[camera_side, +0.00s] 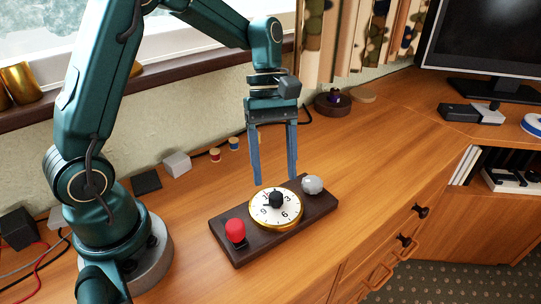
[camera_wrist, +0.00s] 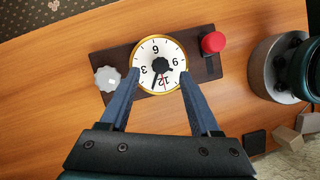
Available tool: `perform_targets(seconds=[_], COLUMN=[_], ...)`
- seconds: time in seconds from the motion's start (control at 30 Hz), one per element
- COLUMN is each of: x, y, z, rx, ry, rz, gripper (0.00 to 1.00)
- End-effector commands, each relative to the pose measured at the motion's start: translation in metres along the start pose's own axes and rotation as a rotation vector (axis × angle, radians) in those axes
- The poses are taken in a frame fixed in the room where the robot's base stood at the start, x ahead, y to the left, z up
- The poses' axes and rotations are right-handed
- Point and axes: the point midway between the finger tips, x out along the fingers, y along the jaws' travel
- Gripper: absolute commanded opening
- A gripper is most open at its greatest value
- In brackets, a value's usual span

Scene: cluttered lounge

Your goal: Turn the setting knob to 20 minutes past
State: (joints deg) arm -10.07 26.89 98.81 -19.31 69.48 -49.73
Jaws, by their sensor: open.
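A round white clock dial (camera_side: 261,216) with a gold rim and black numerals lies face up on a dark wooden board. A black knob (camera_side: 276,199) stands at the dial's centre; it also shows in the wrist view (camera_wrist: 161,65). The dark hands are small and partly hidden by the knob, so I cannot read their setting surely. A pale grey faceted knob (camera_side: 312,185) is at the board's right end, also in the wrist view (camera_wrist: 107,79). My gripper (camera_side: 275,181) points down, open and empty, above the dial. In the wrist view its fingertips (camera_wrist: 160,75) straddle the dial.
A red knob (camera_side: 236,230) stands at the board's left end. Small spools (camera_side: 215,154), a grey block (camera_side: 177,163) and a black block (camera_side: 146,181) lie behind by the wall. The wooden top is clear right of the board (camera_side: 329,207).

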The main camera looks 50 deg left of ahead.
Motion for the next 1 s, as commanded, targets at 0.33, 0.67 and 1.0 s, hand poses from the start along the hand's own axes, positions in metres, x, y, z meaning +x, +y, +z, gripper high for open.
perform_targets(seconds=[0.33,0.67,1.0], x=[0.039,0.042,0.042], y=[-0.001,-0.001,-0.001], z=[0.001,0.000,0.000], rx=[0.002,0.003,0.006], ry=[0.001,0.002,0.003], rz=[-0.001,0.000,-0.001], gripper=[0.63,0.56,0.00])
